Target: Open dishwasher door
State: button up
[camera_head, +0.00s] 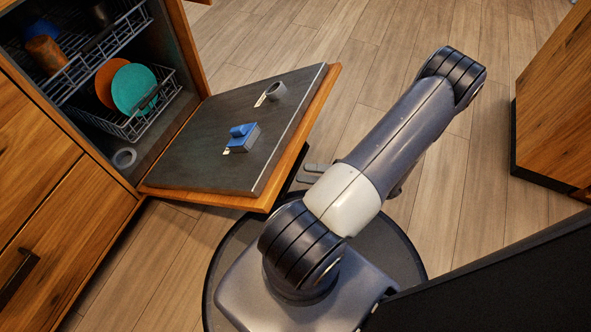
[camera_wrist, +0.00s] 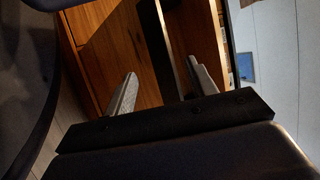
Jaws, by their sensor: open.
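The dishwasher door (camera_head: 215,165) is swung down and out from the cabinet, with its dark inner face up and wooden panel edge showing. It looks close to level. My gripper (camera_head: 312,174) is mostly hidden behind my arm; its grey fingers show just right of the door's outer edge, low beside it. In the wrist view the two fingers of my gripper (camera_wrist: 163,72) stand wide apart with wooden panels beyond them. I see nothing held between them. Whether a finger touches the door I cannot tell.
Inside the dishwasher, an upper rack (camera_head: 88,62) holds cups, and a lower rack (camera_head: 140,122) holds a teal plate (camera_head: 133,88) and an orange plate (camera_head: 107,80). Wooden cabinets (camera_head: 75,215) stand left, another (camera_head: 555,110) right. The floor (camera_head: 400,45) behind the door is clear.

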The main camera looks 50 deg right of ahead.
jog(key=v, duration=0.5)
jog(key=shift+s+d+f, duration=0.15)
jog(key=shift+s+d, duration=0.1)
